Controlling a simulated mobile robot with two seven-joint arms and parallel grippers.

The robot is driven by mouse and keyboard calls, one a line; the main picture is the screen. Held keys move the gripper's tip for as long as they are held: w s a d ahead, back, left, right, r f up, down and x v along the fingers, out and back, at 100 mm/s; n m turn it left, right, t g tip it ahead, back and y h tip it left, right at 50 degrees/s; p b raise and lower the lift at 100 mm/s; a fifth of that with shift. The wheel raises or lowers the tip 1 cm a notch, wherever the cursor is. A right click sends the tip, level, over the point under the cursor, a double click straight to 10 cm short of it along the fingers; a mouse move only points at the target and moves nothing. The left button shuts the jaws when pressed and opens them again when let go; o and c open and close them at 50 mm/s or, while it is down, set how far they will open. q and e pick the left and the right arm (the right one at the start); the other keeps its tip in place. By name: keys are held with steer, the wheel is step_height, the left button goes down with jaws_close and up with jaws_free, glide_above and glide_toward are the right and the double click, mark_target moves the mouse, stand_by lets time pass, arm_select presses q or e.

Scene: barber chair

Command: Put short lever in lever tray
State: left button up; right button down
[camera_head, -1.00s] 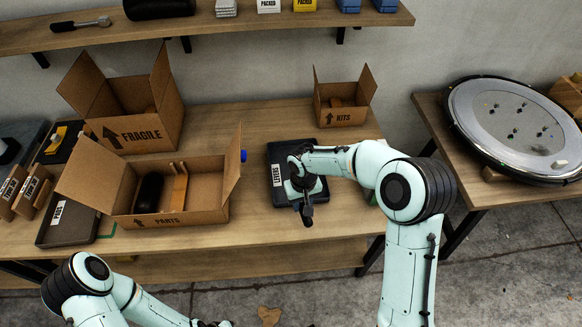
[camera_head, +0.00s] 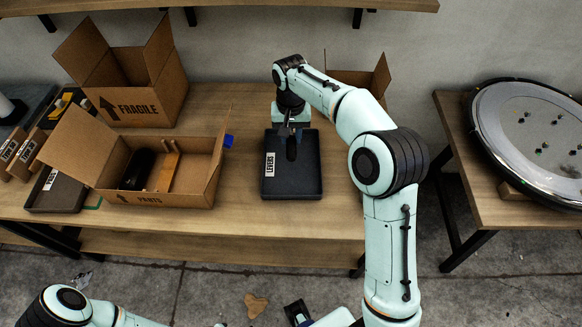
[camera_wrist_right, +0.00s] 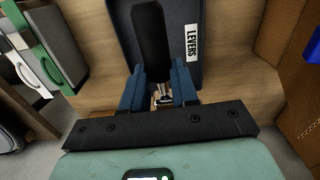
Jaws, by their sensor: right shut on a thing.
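My right gripper (camera_head: 291,128) is shut on the short lever (camera_head: 291,150), a dark piece with a black handle and a metal end. In the right wrist view, the gripper (camera_wrist_right: 158,92) holds the lever's metal end, and the black handle (camera_wrist_right: 151,45) points away from it. The lever tray (camera_head: 305,185) is a dark shallow tray with a white LEVERS label, on the workbench. The lever is over the tray's back half; whether it touches the tray floor is unclear. The tray also shows in the right wrist view (camera_wrist_right: 202,75).
An open PARTS box (camera_head: 165,198) stands left of the tray, holding a black piece and a wooden piece. A FRAGILE box (camera_head: 140,108) is behind it. Another open box (camera_head: 378,75) is partly hidden behind my right arm. The bench right (camera_head: 470,175) carries a round grey base.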

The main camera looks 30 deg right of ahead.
mark_target(292, 178)
steer(key=shift+d+f, duration=0.15)
steer(key=shift+f, duration=0.05)
step_height(292, 178, down, 19)
steer(key=shift+r+b, duration=0.1)
steer(key=shift+b, duration=0.75)
steer(key=shift+f, duration=0.2)
steer(key=c, duration=0.9)
jaws_free()
steer(key=shift+o, duration=0.2)
steer(key=shift+r, duration=0.3)
step_height(292, 178, up, 12)
steer(key=shift+f+p, duration=0.15)
steer(key=shift+p, duration=0.25)
